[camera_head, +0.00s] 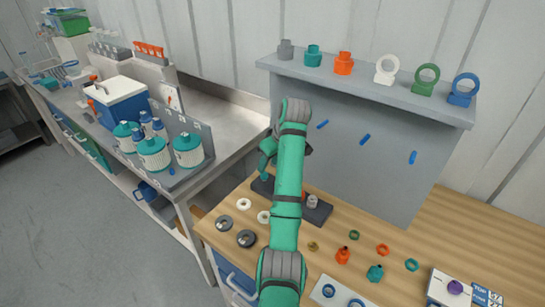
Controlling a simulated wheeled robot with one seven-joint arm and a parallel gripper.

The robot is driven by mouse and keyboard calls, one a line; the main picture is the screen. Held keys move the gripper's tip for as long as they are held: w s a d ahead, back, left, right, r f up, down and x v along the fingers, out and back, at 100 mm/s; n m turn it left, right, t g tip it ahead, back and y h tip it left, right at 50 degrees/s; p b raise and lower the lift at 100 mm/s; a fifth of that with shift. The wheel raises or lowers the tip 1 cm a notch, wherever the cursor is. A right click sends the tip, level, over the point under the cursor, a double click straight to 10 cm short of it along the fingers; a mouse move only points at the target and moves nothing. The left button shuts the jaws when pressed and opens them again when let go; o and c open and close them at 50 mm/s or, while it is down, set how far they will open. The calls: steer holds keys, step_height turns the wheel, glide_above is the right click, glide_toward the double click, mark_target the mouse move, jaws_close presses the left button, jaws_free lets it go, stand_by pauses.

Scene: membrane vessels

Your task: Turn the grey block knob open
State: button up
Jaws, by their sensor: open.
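A dark grey block (319,213) lies on the wooden bench, partly hidden behind my green arm. A small light grey knob (312,201) stands on its right part, with a bit of red-orange beside it. The knob's exact turn is too small to tell. My gripper (265,168) hangs above the left end of the block, left of the knob and apart from it. It is open and looks empty, though its fingertips are small and partly hidden by the arm.
A grey panel (370,180) with several blue levers stands behind the block, under a shelf (360,88) of coloured fittings. Rings and small fittings lie on the bench front, near a white tray (325,290). Left, a steel counter (230,125) holds teal-lidded vessels (153,152).

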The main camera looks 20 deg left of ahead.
steer(key=shift+v, duration=2.35)
